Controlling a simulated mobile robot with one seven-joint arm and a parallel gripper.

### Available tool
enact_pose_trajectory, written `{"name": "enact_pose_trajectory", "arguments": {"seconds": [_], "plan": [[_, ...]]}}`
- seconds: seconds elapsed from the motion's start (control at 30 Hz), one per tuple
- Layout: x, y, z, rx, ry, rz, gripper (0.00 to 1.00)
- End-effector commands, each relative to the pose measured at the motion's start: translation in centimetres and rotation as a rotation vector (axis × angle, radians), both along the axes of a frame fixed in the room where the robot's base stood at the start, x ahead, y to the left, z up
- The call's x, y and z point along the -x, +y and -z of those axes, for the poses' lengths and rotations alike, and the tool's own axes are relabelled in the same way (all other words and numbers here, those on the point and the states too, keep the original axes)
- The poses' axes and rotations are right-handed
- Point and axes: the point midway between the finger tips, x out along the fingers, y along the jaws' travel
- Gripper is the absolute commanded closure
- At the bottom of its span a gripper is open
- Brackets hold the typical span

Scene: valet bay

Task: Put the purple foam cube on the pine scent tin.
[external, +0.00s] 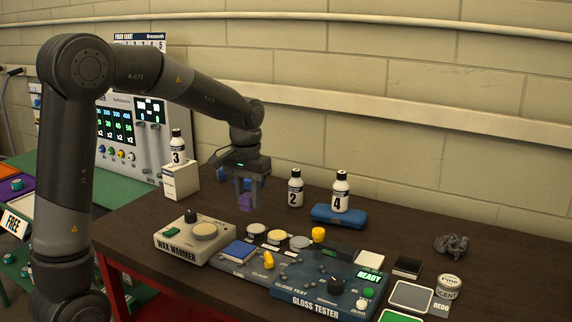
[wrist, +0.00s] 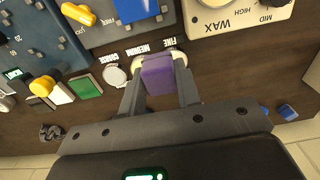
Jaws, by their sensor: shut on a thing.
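The purple foam cube (external: 245,202) is between the fingers of my gripper (external: 245,197), above the back half of the dark table, behind the wax warmer. In the wrist view my gripper (wrist: 160,88) is shut on the cube (wrist: 158,75), one finger on each side. The pine scent tin (external: 448,286) is a round white tin with a dark-lettered lid, at the table's right end. It stands far to the right of my gripper, and nothing rests on its lid. I cannot make out the tin for sure in the wrist view.
The wax warmer (external: 195,240) and gloss tester (external: 322,291) fill the front. A grey cloth (external: 451,245) lies behind the tin. Bottle 3 (external: 178,147) stands on a white box.

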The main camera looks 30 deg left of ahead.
Motion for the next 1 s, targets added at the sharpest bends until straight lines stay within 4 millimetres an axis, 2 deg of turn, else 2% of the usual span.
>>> {"name": "enact_pose_trajectory", "arguments": {"seconds": [0.17, 0.27, 0.37, 0.5, 0.67, 0.87, 1.0], "plan": [[-0.3, -0.9, -0.2, 0.0, 0.0, 0.004, 0.91], [-1.4, -3.0, -0.6, 0.001, -0.001, 0.008, 0.91], [-2.8, -6.6, -1.2, 0.002, -0.001, 0.011, 0.91], [-4.5, -13.3, -2.1, 0.003, 0.0, 0.013, 0.91], [-5.1, -21.4, -3.0, 0.004, 0.0, 0.013, 0.91], [-3.7, -31.9, -3.6, 0.003, 0.002, 0.012, 0.91], [-1.2, -39.1, -3.9, 0.003, 0.001, 0.012, 0.91]]}}
